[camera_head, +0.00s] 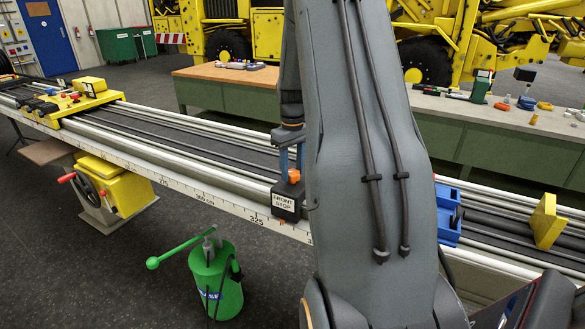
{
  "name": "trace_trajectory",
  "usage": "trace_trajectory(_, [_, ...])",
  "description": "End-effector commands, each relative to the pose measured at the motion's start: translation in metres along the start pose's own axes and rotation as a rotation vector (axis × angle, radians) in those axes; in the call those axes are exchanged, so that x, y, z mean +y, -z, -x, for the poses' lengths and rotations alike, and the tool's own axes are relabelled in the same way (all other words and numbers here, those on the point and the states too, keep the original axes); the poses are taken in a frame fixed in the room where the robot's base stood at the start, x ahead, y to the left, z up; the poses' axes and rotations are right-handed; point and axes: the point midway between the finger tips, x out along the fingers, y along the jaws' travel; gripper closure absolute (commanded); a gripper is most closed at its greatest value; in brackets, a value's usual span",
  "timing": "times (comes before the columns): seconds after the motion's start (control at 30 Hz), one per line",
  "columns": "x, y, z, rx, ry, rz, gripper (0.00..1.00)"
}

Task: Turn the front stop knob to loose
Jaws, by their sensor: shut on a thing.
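The front stop (287,203) is a dark block labelled "FRONT STOP" on the near rail, just right of the 325 mark. Its orange knob (294,176) stands on top. My gripper (292,165) comes down from above, with its blue-grey fingers on both sides of the knob, shut on it. My arm covers the area right of the stop. The knob's turn position cannot be told from this view.
The long rail (215,190) carries a yellow carriage (75,103) at left, a blue block (448,212) and a yellow plate (546,222) at right. A green pump can (215,278) stands on the floor in front. Workbenches (230,88) stand behind.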

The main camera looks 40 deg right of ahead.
Motion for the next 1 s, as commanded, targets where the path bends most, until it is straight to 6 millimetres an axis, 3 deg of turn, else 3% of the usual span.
trace_trajectory(1.0, [0.0003,-0.0019,0.0003,-0.003,0.003,0.919,0.82])
